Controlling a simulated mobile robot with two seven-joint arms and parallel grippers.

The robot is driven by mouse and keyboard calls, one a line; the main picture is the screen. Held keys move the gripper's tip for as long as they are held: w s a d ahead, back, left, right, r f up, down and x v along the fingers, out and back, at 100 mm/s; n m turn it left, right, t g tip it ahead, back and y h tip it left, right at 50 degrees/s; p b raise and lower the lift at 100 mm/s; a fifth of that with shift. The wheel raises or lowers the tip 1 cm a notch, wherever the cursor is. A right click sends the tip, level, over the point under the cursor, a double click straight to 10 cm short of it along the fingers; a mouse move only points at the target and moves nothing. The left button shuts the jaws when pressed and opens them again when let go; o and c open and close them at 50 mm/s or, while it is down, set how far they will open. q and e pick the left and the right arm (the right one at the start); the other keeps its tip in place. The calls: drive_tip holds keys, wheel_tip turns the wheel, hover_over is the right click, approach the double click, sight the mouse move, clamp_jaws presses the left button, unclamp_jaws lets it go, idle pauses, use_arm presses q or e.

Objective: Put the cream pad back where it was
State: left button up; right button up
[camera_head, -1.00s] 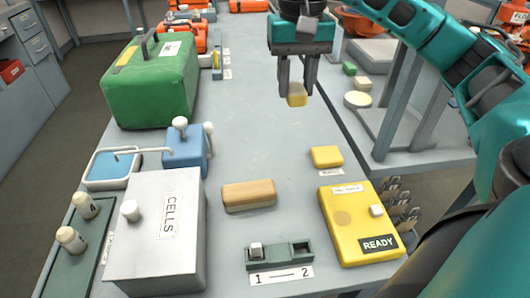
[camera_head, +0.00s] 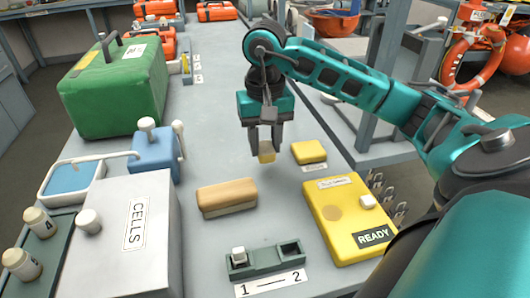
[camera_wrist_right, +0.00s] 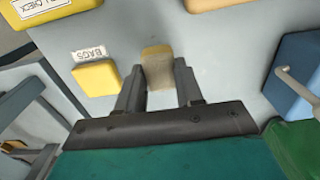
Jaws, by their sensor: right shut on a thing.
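My right gripper (camera_head: 265,150) is shut on a small cream-yellow pad (camera_head: 267,157) and holds it above the grey table. The pad also shows, tan and out past the fingertips, in the right wrist view (camera_wrist_right: 158,66). It hangs left of a yellow block (camera_head: 309,151), which lies by a label reading BAGS in the wrist view (camera_wrist_right: 97,78). A yellow case (camera_head: 350,222) marked READY lies nearer, with a round tan patch on its top. My left gripper is not in view.
A tan block (camera_head: 227,196) lies left of the yellow case. A green-grey two-slot holder (camera_head: 265,260) labelled 1 and 2 is in front. The white CELLS box (camera_head: 120,235), a blue box (camera_head: 155,158) and a green case (camera_head: 125,90) stand left.

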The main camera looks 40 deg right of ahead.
sight(265, 146)
drive_tip(key=shift+f, duration=2)
drive_tip(key=shift+b, duration=0.3)
drive_tip(key=shift+f, duration=0.1)
drive_tip(key=o, duration=1)
wheel_tip(265, 146, up, 12)
drive_tip(key=p, duration=0.2)
drive_tip(key=shift+p, duration=0.35)
